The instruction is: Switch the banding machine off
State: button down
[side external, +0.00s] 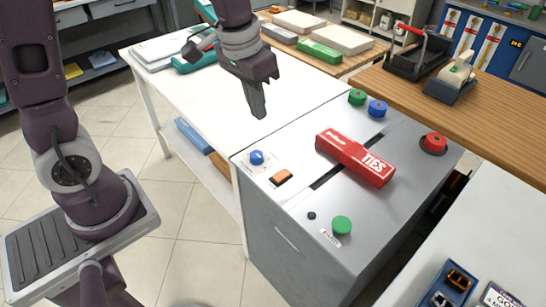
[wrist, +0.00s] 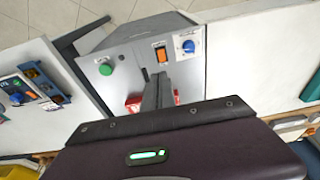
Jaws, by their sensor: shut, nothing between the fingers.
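The banding machine (side external: 290,235) is a grey metal cabinet with controls on its top. An orange rocker switch (side external: 281,178) sits near its left front edge, beside a blue knob (side external: 257,157) on a white plate. In the wrist view the orange switch (wrist: 161,55) and blue knob (wrist: 188,46) lie beyond my fingertips. Whether the switch is on or off cannot be told.
A red TIES box (side external: 355,157) lies across the dark slot. A white table (side external: 190,90) adjoins at left.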

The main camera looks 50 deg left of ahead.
jog(key=s+r+t, duration=0.1)
jog(key=s+r, duration=0.3)
jog(key=s, duration=0.4)
jog(key=s+r+t, duration=0.2)
jog(key=s+r, duration=0.2)
jog(key=s, duration=0.5)
jog(key=shift+s+d+r, duration=0.15)
jog(key=shift+s, duration=0.15)
jog(key=w+f+g, duration=0.2)
jog(key=w, duration=1.2)
jog(key=w+a+f+g, duration=0.1)
jog(key=w+f+g, duration=0.2)
jog(key=w+f, duration=1)
notch_tip(320, 180, down, 2)
jog(key=shift+a+f, duration=0.2)
jog(key=shift+f, duration=0.05)
